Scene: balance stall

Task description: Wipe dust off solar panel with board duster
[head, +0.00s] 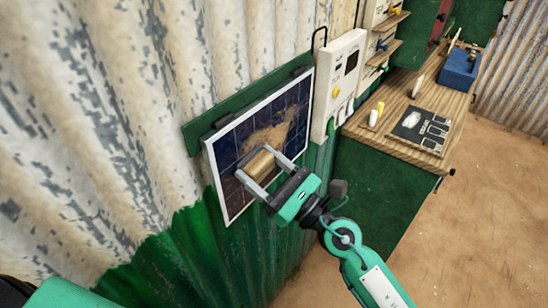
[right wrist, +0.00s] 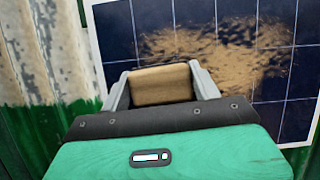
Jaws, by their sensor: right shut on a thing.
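The solar panel (head: 225,150) is dark blue with a white frame and hangs tilted against the corrugated wall. A patch of brown dust (head: 272,134) lies on its middle and upper right part, and it also shows in the right wrist view (right wrist: 225,50). My right gripper (head: 258,170) is shut on the board duster (head: 256,162), a tan wooden block. The duster (right wrist: 160,85) is at the panel's face, left of and below most of the dust. I cannot tell whether its hidden underside touches the panel. My left gripper is not in view.
A white box (head: 343,70) with a screen and a yellow button hangs right of the panel. A wooden counter (head: 400,92) with a dark board (head: 420,130) and a blue box (head: 460,68) stands further right. The floor (head: 480,210) at the right is clear.

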